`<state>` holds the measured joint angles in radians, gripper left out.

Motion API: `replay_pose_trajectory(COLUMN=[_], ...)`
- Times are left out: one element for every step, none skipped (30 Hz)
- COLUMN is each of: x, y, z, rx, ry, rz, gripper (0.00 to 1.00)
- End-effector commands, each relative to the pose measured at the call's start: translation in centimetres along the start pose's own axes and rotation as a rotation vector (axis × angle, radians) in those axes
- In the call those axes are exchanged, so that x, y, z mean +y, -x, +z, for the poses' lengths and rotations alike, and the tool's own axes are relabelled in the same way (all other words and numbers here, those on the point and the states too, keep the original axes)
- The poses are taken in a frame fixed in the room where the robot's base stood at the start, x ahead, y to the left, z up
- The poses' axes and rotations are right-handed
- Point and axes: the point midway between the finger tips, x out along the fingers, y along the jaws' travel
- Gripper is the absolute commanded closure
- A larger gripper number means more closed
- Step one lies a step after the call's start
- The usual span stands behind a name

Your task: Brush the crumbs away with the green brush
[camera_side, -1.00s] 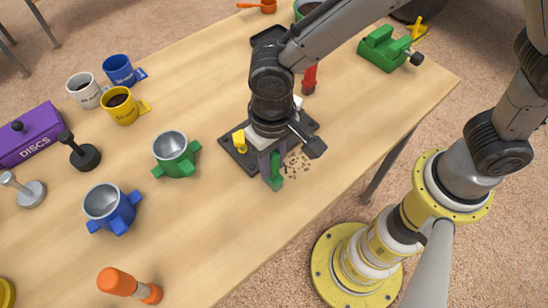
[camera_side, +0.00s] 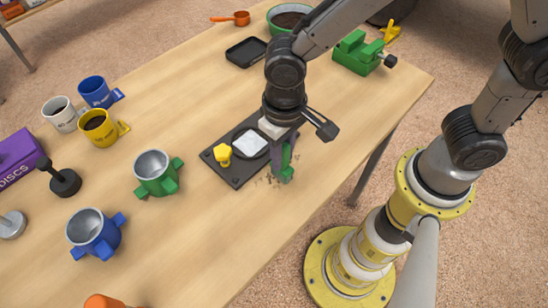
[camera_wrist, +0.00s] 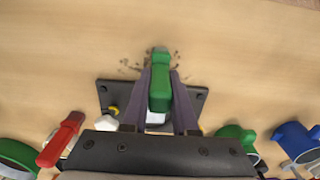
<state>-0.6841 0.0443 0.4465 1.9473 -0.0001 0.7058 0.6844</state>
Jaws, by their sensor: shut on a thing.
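The green brush (camera_side: 287,160) is upright between the fingers of my gripper (camera_side: 284,165), which is shut on it. The brush's lower end is at or just above the wooden table, beside the near right edge of a black base plate (camera_side: 236,178). Small brown crumbs (camera_side: 270,181) lie around its foot. In the wrist view the brush (camera_wrist: 159,88) is between my gripper's two fingers (camera_wrist: 160,80), with crumbs (camera_wrist: 127,67) to both sides of its tip. Bristles and exact contact with the table cannot be made out.
The plate carries a white square (camera_side: 250,142) and a yellow knob (camera_side: 223,153). A green portafilter-like cup (camera_side: 155,172) and a blue one (camera_side: 93,234) stand left. Mugs (camera_side: 98,127) are further left. A green vise-like block (camera_side: 357,54) is at back right. The table's front edge is close.

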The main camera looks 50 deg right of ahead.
Motion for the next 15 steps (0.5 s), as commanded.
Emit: replay_pose_trajectory(x=[0.4,0.6,0.7,0.8,0.9,0.9,1.0,1.1,1.3,1.5,1.7,1.9,2.2,2.4,2.8], y=[0.0,0.0,0.0,0.0,0.0,0.0,0.0,0.0,0.0,0.0,0.0,0.0,0.0,-0.1,-0.1], z=[0.0,0.0,0.1,0.1,0.1,0.1,0.1,0.1,0.1,0.1,0.1,0.1,0.1,0.1,0.2], rx=[0.0,0.0,0.0,0.0,0.0,0.0,0.0,0.001,0.001,0.001,0.001,0.002,0.002,0.001,0.001], ry=[-0.001,-0.001,-0.001,-0.001,-0.001,-0.001,-0.001,-0.001,-0.001,-0.001,-0.001,-0.002,-0.002,-0.003,-0.002], rz=[0.0,0.0,0.0,0.0,0.0,0.0,0.0,-0.001,-0.001,-0.001,-0.001,-0.001,-0.001,-0.001,-0.001], gripper=[1.0,1.0,1.0,1.0,1.0,1.0,1.0,1.0,1.0,1.0,1.0,1.0,1.0,1.0,1.0])
